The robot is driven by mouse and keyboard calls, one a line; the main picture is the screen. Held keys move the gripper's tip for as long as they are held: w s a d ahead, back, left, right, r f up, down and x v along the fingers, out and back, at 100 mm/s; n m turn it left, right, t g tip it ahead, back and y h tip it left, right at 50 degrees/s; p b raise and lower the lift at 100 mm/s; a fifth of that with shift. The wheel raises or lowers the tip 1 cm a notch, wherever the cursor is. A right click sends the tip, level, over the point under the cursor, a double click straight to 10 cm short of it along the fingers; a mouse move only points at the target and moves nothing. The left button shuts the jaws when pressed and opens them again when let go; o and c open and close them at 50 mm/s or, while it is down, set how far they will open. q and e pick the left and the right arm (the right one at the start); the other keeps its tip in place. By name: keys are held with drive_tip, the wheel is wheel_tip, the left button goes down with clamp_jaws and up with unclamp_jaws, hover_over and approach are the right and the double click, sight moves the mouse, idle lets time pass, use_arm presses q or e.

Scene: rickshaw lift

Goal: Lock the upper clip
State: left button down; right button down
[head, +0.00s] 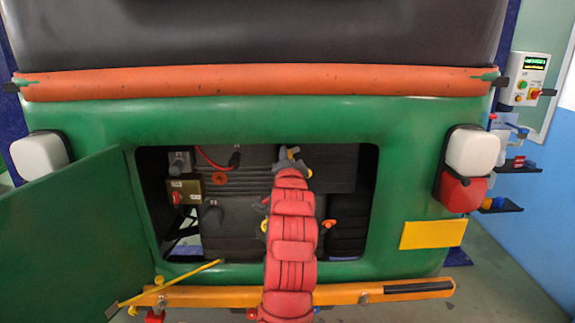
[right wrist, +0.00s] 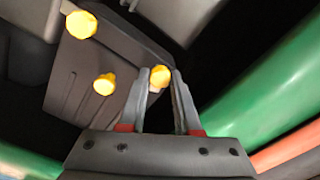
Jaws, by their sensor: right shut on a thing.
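The upper clip (head: 293,151) is a small yellow piece at the top of the dark unit inside the open rear compartment. In the right wrist view the yellow clip head (right wrist: 160,75) sits between my fingertips. My right gripper (head: 291,160) reaches into the compartment and is shut on this clip. Its two grey fingers (right wrist: 158,82) show on both sides of the clip in the wrist view. The clip's base is hidden, so I cannot tell its lock position. Two other yellow knobs (right wrist: 104,84) show to the left in the wrist view. My left gripper is not in view.
The green hatch door (head: 70,225) stands open at the left. A yellow rod (head: 175,283) slants at the opening's lower left. The compartment has a green frame (head: 410,150), and an orange bumper bar (head: 215,297) crosses below it. A red-handled part (head: 185,197) sits inside left.

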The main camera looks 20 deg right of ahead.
drive_tip(key=shift+m+b, duration=0.35)
drive_tip(key=shift+m, duration=1.65)
drive_tip(key=c, duration=0.6)
unclamp_jaws()
drive_tip(key=b+v, duration=0.8)
drive_tip(key=v, duration=0.9)
drive_tip(key=shift+s, duration=0.25)
